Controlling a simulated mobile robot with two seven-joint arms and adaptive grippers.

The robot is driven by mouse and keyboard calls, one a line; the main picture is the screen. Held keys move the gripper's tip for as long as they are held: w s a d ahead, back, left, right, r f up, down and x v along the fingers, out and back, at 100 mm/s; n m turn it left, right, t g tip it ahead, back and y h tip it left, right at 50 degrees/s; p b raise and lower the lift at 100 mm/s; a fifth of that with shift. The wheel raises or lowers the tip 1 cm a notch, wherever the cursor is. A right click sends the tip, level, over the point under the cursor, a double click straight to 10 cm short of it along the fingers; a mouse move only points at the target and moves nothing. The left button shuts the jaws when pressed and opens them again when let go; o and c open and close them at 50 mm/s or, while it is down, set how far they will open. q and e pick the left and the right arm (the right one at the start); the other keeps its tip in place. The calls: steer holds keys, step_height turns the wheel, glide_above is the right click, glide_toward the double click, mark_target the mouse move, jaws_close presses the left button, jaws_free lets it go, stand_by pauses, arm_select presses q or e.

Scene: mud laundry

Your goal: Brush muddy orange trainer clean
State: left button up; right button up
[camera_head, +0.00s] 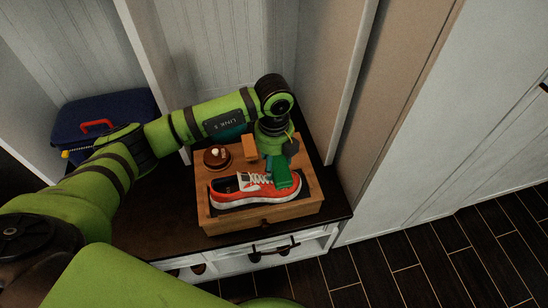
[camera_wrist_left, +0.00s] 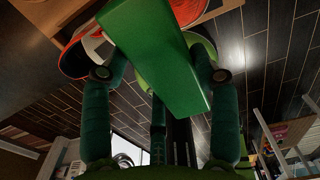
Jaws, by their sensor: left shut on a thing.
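The orange trainer (camera_head: 234,191), with white laces and a white sole, lies on its sole on a wooden tray (camera_head: 215,227). No mud can be made out on it at this size. My left gripper (camera_head: 287,153) points down over the trainer's right end, shut on a green block (camera_head: 286,176) that looks like the brush. The block sits over or against that end; contact and bristles cannot be made out. In the left wrist view the fingers (camera_wrist_left: 162,76) flank the green block (camera_wrist_left: 155,50), with part of the trainer (camera_wrist_left: 76,50) behind it.
A round brown tin (camera_head: 217,159) and a small orange-brown block (camera_head: 249,147) are at the tray's back. The tray stands on a dark bench (camera_head: 150,232). A blue case (camera_head: 93,118) is at the left, and pale panels rise behind and to the right.

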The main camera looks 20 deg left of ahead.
arm_select(q)
step_height(320, 180, down, 6)
steer(key=b, duration=0.4)
steer(key=shift+r, duration=0.15)
steer(key=shift+s, duration=0.15)
steer(key=shift+f, duration=0.2)
steer(key=shift+r, duration=0.2)
steer(key=shift+r+p, duration=0.4)
steer(key=shift+w, duration=0.25)
steer(key=shift+w+d, duration=0.3)
steer(key=shift+d, duration=0.15)
